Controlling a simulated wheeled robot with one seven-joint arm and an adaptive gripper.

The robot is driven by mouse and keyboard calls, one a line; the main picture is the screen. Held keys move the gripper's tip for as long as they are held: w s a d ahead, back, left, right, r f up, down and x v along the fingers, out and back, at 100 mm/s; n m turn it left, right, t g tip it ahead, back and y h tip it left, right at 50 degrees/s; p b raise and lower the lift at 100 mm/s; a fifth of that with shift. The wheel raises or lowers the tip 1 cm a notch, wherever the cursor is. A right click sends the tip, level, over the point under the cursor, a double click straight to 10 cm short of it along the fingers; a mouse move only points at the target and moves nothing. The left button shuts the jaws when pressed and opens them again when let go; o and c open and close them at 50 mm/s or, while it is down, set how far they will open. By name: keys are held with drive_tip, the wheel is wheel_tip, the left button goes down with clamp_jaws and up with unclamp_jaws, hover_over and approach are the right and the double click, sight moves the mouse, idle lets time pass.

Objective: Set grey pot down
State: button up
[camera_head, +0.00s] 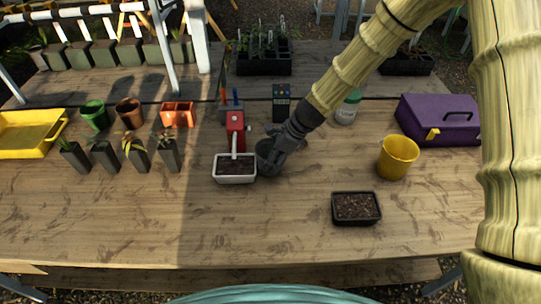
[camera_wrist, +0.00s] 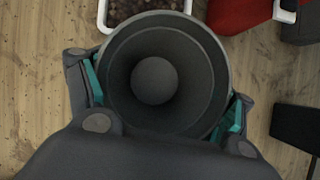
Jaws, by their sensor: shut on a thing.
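The grey pot (camera_wrist: 190,110) is an empty, round, tapered pot, seen from above in the wrist view. In the head view the grey pot (camera_head: 264,152) is at the table's middle, just right of a white soil tray. My gripper (camera_head: 281,153) is shut on it, with teal-lined fingers on both sides of the pot in the wrist view. My gripper partly hides the pot in the head view. I cannot tell whether the pot's base touches the table.
The white tray of soil (camera_head: 235,180) and a red device (camera_head: 235,128) are close to the pot. A black soil tray (camera_head: 356,208), a yellow pot (camera_head: 397,157) and a purple toolbox (camera_head: 440,120) are to the right. Several potted plants stand left. The table front (camera_head: 180,220) is clear.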

drive_tip(key=shift+f, duration=0.15)
drive_tip(key=shift+f, duration=0.1)
drive_tip(key=o, duration=0.9)
drive_tip(key=shift+o, duration=0.2)
